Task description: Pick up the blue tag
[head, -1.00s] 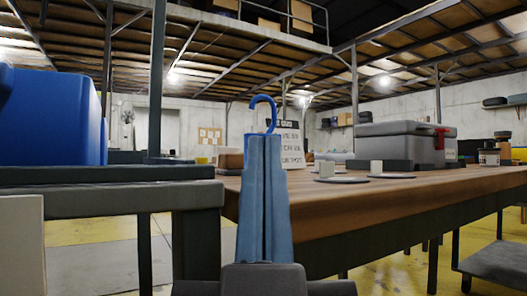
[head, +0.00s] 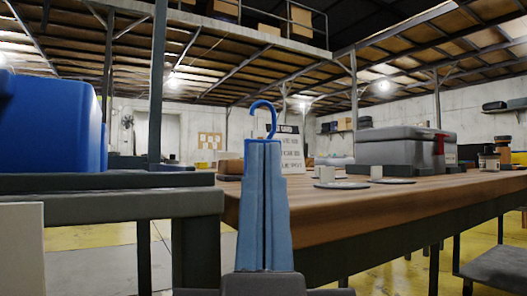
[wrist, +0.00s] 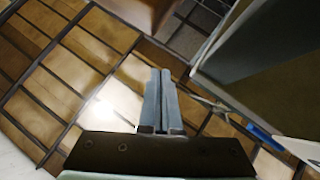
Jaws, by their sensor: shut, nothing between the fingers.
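A blue hook-shaped piece (head: 263,106) shows in the head view just above my fingertips. It looks like the top of the blue tag; a thin blue edge shows beside the fingertips, and the rest is hidden behind my gripper. My gripper (head: 263,143) points upward in the middle of the head view, its two blue-grey fingers closed together with nothing between them. I cannot tell whether it touches the tag. In the wrist view my gripper (wrist: 160,72) is also closed and empty. A blue strip (wrist: 265,138) lies to its right; I cannot tell what it is.
A wooden table (head: 400,203) stands to the right, holding a grey case (head: 400,147), small discs and a white sign (head: 291,150). A dark bench (head: 110,205) with a big blue box (head: 50,125) stands left.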

